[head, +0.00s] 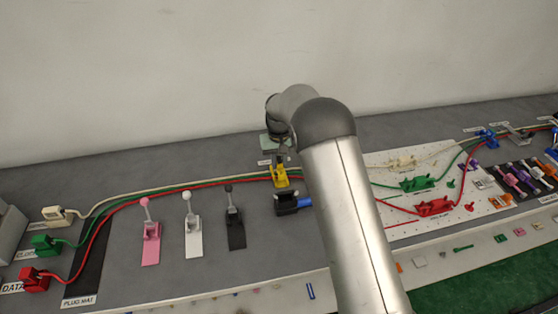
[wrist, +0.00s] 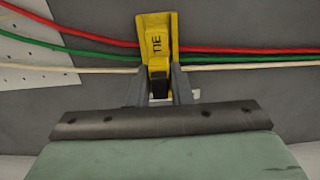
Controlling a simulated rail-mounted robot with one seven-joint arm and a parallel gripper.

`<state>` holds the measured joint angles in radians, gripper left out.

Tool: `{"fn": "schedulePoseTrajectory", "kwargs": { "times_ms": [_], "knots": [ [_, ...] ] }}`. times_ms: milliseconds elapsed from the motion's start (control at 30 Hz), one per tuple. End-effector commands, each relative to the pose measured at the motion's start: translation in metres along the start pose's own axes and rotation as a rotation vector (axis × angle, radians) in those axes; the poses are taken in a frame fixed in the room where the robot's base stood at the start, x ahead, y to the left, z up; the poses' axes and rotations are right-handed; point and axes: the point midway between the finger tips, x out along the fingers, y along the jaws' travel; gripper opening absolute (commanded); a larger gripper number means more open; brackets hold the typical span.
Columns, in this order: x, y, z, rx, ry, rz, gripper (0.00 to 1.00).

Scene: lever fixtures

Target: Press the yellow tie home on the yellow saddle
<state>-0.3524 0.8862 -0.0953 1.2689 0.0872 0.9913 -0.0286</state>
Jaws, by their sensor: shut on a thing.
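The yellow saddle (head: 281,181) stands on the grey bench in the head view, with red, green and cream cables running to it. In the wrist view the saddle (wrist: 173,28) is at top centre. The yellow tie (wrist: 156,46), marked TIE, lies against it over the cable line. My gripper (wrist: 160,82) is shut on the tie's near end, with a dark part between the fingers. In the head view my gripper (head: 277,154) is just above the saddle, partly hidden by my arm. I cannot tell whether the tie is fully seated.
A dark block with a blue end (head: 292,203) sits just in front of the saddle. Pink (head: 151,243), white (head: 192,238) and black (head: 235,230) lever fixtures stand to the left. A white pegboard (head: 385,160) with green and red clips lies right of my arm.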

Motion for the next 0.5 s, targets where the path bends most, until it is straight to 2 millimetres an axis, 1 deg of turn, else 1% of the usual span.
{"fn": "schedulePoseTrajectory", "kwargs": {
  "times_ms": [133,500],
  "knots": [
    [0.0056,0.0001,0.0001,0.000,0.000,0.000,0.00],
    [0.0062,0.0000,0.0000,0.000,0.000,0.000,0.00]
  ]
}}
